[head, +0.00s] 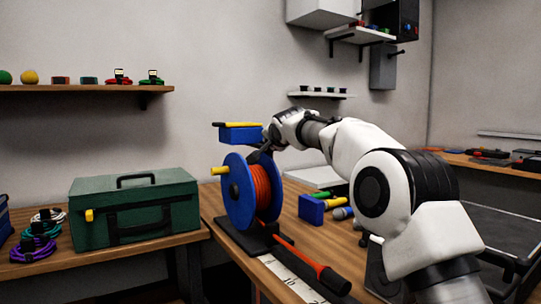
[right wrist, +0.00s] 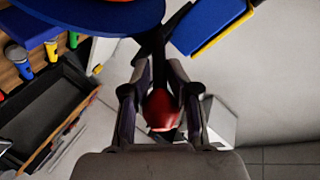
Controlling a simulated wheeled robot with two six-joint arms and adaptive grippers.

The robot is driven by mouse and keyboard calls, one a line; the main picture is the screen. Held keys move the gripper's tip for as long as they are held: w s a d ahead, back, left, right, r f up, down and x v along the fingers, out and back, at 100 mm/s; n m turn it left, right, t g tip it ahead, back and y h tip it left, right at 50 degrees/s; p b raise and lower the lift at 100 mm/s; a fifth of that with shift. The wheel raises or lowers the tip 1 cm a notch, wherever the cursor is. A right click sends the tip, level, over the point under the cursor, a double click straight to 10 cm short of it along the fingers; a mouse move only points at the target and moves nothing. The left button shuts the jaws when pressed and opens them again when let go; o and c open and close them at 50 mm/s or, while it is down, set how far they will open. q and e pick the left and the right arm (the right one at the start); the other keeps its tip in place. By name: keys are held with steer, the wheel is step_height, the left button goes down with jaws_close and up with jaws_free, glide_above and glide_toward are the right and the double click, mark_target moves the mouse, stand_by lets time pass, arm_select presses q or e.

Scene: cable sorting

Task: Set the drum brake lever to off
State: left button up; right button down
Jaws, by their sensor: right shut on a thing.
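The cable drum (head: 236,192) has blue flanges, a yellow crank handle and orange cable wound on it. It stands on a black base on the wooden bench. My right gripper (head: 264,150) is at the top of the drum, on its far right side. In the right wrist view its fingers (right wrist: 161,112) are shut around the red knob of the brake lever (right wrist: 162,110). A dark shaft runs from the knob up past the blue drum edge (right wrist: 95,14). In the head view the lever is hidden behind the gripper and drum. No off mark is readable. My left gripper is not in view.
A blue block with a yellow top (head: 240,132) is just behind the drum. A green toolbox (head: 135,207) stands on the left bench beside coiled cables (head: 38,242). A cable end with a black connector (head: 335,281) lies in front, near a white measuring strip (head: 290,280).

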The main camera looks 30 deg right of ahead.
steer(key=shift+f, duration=0.1)
stand_by(0.3)
steer(key=c, duration=1.2)
jaws_free()
steer(key=shift+d, duration=0.1)
steer(key=shift+s+d, duration=0.1)
steer(key=shift+s+a+r, duration=0.2)
steer(key=shift+s+r, duration=0.05)
steer(key=shift+s, duration=0.1)
steer(key=v, duration=1.1)
steer(key=shift+s+f, duration=0.15)
steer(key=shift+f, duration=0.05)
